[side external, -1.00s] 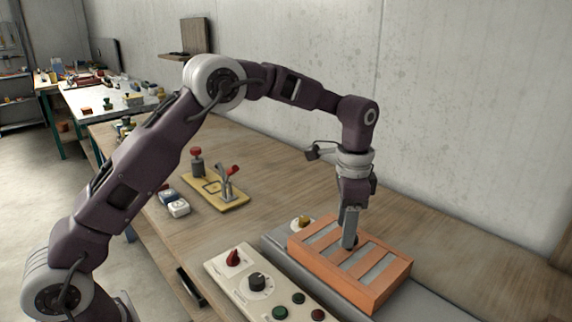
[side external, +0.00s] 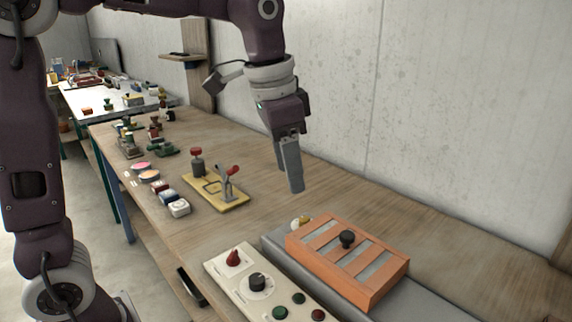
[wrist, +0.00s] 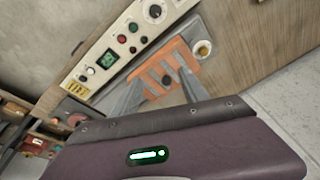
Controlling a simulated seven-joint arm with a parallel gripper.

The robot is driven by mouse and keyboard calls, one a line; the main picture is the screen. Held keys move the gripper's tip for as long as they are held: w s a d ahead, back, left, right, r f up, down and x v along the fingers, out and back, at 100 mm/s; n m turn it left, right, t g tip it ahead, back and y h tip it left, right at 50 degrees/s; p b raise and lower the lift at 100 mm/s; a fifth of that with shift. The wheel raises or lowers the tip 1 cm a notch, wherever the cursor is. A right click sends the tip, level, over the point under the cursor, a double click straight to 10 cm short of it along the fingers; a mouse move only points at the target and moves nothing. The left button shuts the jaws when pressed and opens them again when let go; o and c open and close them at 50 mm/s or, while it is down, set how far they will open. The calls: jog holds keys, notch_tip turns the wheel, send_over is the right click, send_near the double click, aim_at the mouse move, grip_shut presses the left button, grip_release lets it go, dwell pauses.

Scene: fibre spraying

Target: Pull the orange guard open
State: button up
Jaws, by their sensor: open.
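The orange guard (side external: 375,291) is a slatted cover with a black knob (side external: 347,238) on top. It lies over the grey base (side external: 440,305) at the front right of the bench. My gripper (side external: 292,188) is raised above the bench, apart from the guard, up and to the left of it in the side view. It is open and empty. In the wrist view the guard (wrist: 179,49) shows beyond my two fingers, with its knob (wrist: 166,80) between them. Whatever lies under the guard is mostly hidden.
A cream control panel (side external: 224,268) with a red knob, a dial and buttons lies left of the guard. A yellow button (side external: 301,222) sits by the guard's far end. A yellow board with a red-handled clamp (side external: 228,192) stands farther back. The bench along the wall is clear.

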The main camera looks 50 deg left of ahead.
jog(key=shift+s, duration=0.25)
